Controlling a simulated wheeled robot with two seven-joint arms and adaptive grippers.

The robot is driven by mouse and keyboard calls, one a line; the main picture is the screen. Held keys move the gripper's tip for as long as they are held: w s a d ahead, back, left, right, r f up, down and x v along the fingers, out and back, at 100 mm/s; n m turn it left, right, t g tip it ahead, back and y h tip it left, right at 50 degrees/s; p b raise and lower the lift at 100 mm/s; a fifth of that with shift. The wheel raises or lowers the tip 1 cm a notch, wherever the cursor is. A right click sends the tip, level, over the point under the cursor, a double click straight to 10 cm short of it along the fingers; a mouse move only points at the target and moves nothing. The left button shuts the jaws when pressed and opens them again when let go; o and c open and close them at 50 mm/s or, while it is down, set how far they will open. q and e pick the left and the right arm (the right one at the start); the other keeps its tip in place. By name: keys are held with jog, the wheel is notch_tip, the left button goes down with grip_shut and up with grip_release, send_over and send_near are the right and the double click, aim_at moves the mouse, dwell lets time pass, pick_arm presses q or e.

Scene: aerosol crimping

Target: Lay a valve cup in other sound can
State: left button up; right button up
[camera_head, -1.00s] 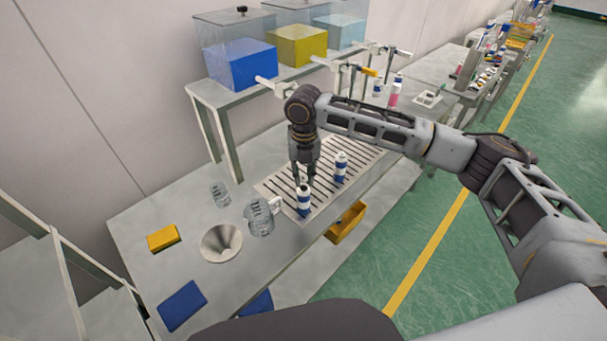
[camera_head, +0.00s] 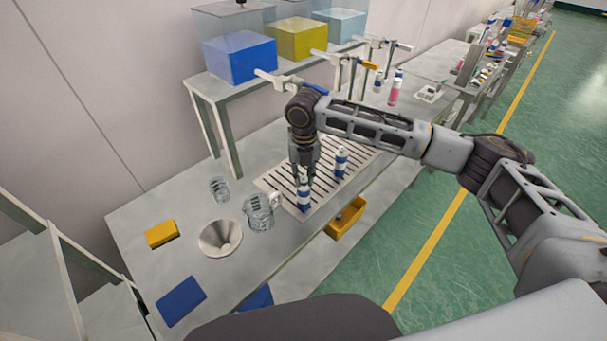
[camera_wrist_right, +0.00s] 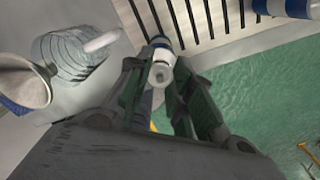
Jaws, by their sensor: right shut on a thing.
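A second similar can (camera_head: 341,163) stands on the grate, to the right and farther back. My left gripper is out of view.
A glass jug (camera_head: 259,213), a funnel (camera_head: 220,238) and a smaller beaker (camera_head: 219,189) stand left of the near can. A yellow bin (camera_head: 347,219) hangs at the bench's front edge. Filling taps and tanks stand behind.

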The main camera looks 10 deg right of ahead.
aim_at(303, 177)
jog(key=p, duration=0.3)
jog(key=shift+p, duration=0.35)
dwell(3.9)
dwell(0.4)
jog(key=o, duration=0.7)
jog(key=shift+o, duration=0.5)
jog(key=o, duration=0.5)
jog(key=shift+r, duration=0.15)
jog(key=shift+r+p, duration=0.45)
jog(key=shift+r, duration=2.95)
